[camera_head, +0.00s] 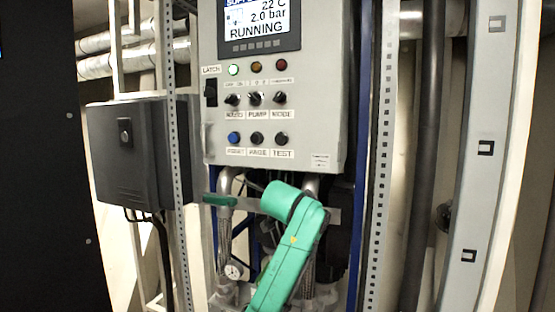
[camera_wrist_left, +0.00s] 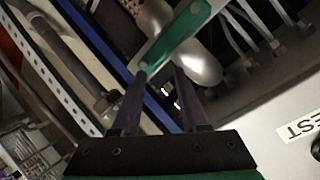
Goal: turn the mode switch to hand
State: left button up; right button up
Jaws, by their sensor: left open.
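The mode switch (camera_head: 280,98) is a black rotary knob, the rightmost in the upper knob row on the grey control panel (camera_head: 337,110). Its "MODE" label is below it; the small position marks above are too blurred to read, so its setting is unclear. A green arm of mine rises below the panel; its gripper is hidden in the head view. In the left wrist view my left gripper (camera_wrist_left: 158,80) is open, its dark fingers apart with nothing held. A green-and-silver lever (camera_wrist_left: 185,40) crosses by the fingertips; I cannot tell whether they touch. The right gripper is not in view.
The panel screen (camera_head: 258,22) reads "RUNNING". A latch switch (camera_head: 210,92), neighbouring knobs and a row of buttons (camera_head: 256,139) surround the mode switch. A green-handled lever (camera_head: 220,201) and pipes lie below the panel. A "TEST" label (camera_wrist_left: 300,130) shows in the wrist view.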

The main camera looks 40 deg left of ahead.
pick_arm(q)
jog(key=s+a+r+t+y, duration=0.1)
jog(key=s+r, duration=0.2)
jog(key=r, duration=0.4)
jog(key=s+a+r+t, duration=0.1)
jog(key=s+r, duration=0.2)
jog(key=r, duration=0.5)
jog(key=t+y+p, duration=0.2)
send_near(277, 97)
jog(key=p+x, duration=0.4)
jog(key=x, duration=0.1)
jog(key=p+x, duration=0.2)
jog(key=p, duration=0.1)
jog(key=shift+w+a+r, duration=0.2)
jog(key=shift+w+r, duration=0.05)
jog(key=shift+r, duration=0.05)
jog(key=shift+w+a+f, duration=0.1)
jog(key=shift+w, duration=0.2)
jog(key=shift+w+f, duration=0.2)
jog(key=shift+w, duration=0.05)
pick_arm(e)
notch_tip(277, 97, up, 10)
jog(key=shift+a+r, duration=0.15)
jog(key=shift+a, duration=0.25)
pick_arm(q)
grip_shut()
